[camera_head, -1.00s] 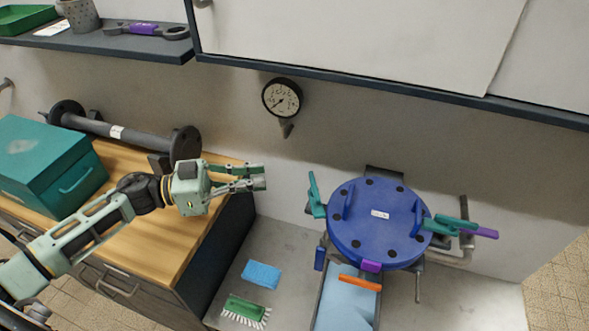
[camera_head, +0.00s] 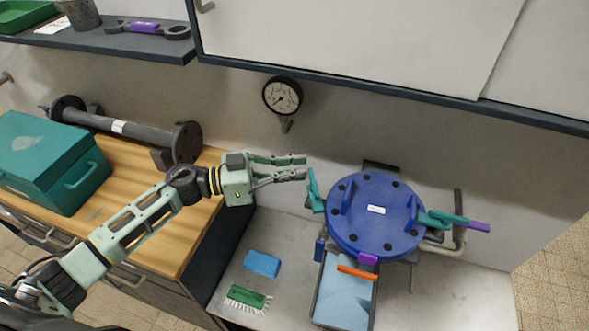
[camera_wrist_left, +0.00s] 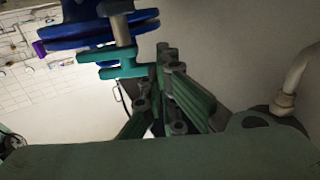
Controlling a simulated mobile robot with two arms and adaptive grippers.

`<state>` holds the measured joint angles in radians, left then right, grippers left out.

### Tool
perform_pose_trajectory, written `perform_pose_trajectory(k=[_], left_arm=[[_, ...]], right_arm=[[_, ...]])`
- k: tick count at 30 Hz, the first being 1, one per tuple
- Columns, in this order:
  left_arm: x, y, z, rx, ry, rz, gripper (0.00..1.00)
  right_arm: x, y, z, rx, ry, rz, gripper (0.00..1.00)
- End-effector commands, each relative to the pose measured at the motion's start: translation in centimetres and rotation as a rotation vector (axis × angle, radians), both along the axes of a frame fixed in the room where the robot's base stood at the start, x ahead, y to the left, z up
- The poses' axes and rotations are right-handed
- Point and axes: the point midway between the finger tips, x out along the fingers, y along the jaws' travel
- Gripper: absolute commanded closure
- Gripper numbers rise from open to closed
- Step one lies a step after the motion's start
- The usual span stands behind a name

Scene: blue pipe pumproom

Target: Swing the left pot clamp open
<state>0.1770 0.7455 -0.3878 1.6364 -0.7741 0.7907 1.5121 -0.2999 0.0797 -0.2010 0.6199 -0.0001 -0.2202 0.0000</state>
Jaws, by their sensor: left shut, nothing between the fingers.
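The blue round pot lid (camera_head: 375,215) sits on the pot over the grey bench. The left pot clamp (camera_head: 315,192) is teal and stands upright at the lid's left edge. It also shows in the left wrist view (camera_wrist_left: 112,72), beside the blue lid rim (camera_wrist_left: 100,32). A second teal clamp (camera_head: 440,219) with a purple handle lies at the lid's right side. My left gripper (camera_head: 305,167) is shut and empty, its fingertips just left of the left clamp's upper end; I cannot tell whether they touch. My right gripper is not in view.
A blue tray (camera_head: 343,290) stands in front of the pot. A blue sponge (camera_head: 262,263) and a green brush (camera_head: 248,297) lie on the bench. A gauge (camera_head: 282,96) hangs on the wall. A teal toolbox (camera_head: 50,160) and a flanged pipe (camera_head: 125,130) rest on the wooden counter.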

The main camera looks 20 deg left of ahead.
Motion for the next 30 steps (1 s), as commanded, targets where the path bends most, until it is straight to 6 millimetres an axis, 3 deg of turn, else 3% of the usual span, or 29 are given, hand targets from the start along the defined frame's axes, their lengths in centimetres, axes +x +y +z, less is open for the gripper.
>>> perform_pose_trajectory(k=[30], left_arm=[[0.9, -0.1, -0.1, 0.001, -0.002, -0.180, 1.00]], right_arm=[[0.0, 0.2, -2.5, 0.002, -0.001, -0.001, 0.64]])
